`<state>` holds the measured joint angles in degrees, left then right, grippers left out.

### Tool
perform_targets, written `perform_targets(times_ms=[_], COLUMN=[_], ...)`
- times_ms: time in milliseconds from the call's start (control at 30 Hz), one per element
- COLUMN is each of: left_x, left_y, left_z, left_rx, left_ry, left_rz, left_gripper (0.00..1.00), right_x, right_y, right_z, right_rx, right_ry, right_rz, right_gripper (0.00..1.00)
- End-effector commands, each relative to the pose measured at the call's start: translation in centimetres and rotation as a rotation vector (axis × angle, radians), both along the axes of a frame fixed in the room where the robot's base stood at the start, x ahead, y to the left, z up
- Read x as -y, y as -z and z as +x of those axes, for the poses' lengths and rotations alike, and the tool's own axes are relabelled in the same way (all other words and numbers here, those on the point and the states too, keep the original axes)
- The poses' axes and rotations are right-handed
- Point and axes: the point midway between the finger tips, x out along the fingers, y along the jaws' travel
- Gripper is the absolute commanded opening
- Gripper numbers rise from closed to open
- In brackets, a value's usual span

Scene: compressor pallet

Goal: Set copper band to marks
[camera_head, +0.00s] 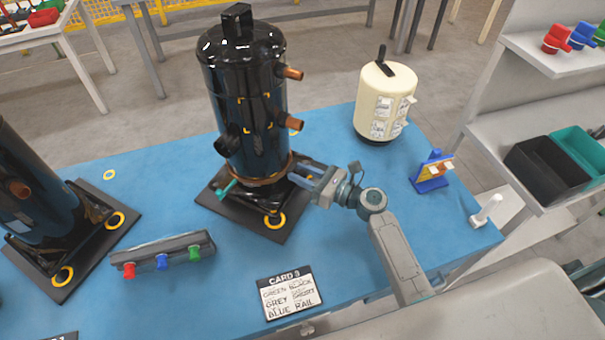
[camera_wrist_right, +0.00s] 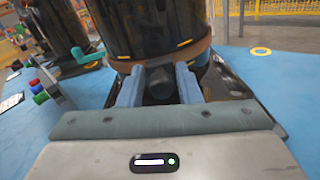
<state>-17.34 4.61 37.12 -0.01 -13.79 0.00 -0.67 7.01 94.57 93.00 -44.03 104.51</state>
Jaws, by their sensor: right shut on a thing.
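The copper band (camera_head: 262,181) wraps around the lower part of the tall black compressor (camera_head: 243,80), near its base. It also shows in the wrist view (camera_wrist_right: 203,50). A teal handle (camera_head: 227,188) sticks out at its left side. Yellow marks (camera_head: 262,98) sit on the compressor's wall well above the band; two short yellow marks (camera_wrist_right: 184,43) show close to the band in the wrist view. My right gripper (camera_head: 300,174) is at the band's right side, its fingers closed around a dark round knob (camera_wrist_right: 160,84) in front of the band. My left gripper is not in view.
A second black compressor (camera_head: 30,190) stands at left. A grey rail with coloured knobs (camera_head: 165,253), a card (camera_head: 290,291), a cream canister (camera_head: 384,100) and a blue stand (camera_head: 432,172) are on the blue table (camera_head: 130,170). Shelves with bins (camera_head: 545,168) stand at right.

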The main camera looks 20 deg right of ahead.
Motion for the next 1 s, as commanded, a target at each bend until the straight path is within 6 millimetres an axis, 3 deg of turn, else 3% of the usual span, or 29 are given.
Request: perform_targets(times_ms=[100,133,200,567,1000], left_x=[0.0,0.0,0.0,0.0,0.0], left_y=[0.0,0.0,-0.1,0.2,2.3], left_z=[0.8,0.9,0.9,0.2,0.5], left_rx=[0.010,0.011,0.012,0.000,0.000], left_ry=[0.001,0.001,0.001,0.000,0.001], left_rz=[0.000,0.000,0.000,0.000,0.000], left_gripper=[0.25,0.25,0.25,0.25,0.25], right_x=[0.0,0.0,0.0,0.5,6.2], right_y=[0.0,0.0,0.0,0.2,0.4], right_z=[0.1,0.1,0.1,-0.5,-6.2], right_rx=[0.000,0.000,0.000,0.000,-0.001], right_ry=[0.002,0.002,0.002,0.001,0.000], right_rz=[0.002,0.002,0.002,-0.002,-0.003], right_gripper=[0.00,0.35,0.42,0.42,0.42])
